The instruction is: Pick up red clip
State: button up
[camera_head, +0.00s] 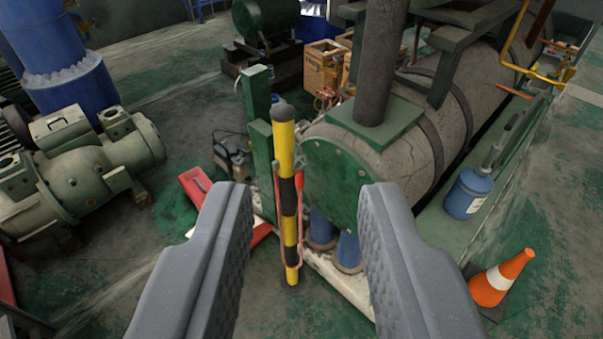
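A small red part (299,181), which looks like the red clip, is at the right side of a yellow and black striped post (287,160). A thin red line runs down along the post from it. The clip's exact shape is too small to tell. My gripper (306,190) is open and empty, with one grey finger on each side of the picture. The post and the red part show between the fingers, farther off and not touched by them.
A tank with a green end plate (336,180) stands right behind the post. A blue canister (468,193) and an orange cone (502,278) are at the right. A green-grey machine (85,170) is at the left. A red object (196,186) lies on the floor.

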jog(key=w+f+b, duration=0.3)
jog(key=w+f, duration=0.6)
jog(key=w, duration=0.2)
jog(key=g+b, duration=0.1)
jog(key=b, duration=0.6)
send_near(300, 179)
jog(key=shift+x, duration=2.35)
jog(key=shift+a+r, duration=0.1)
jog(key=shift+a, duration=0.05)
jog(key=p+x, duration=0.2)
jog(key=shift+r+p, duration=0.1)
jog(key=shift+p, duration=0.2)
jog(key=shift+p+x, duration=1.2)
jog(key=shift+x, duration=0.45)
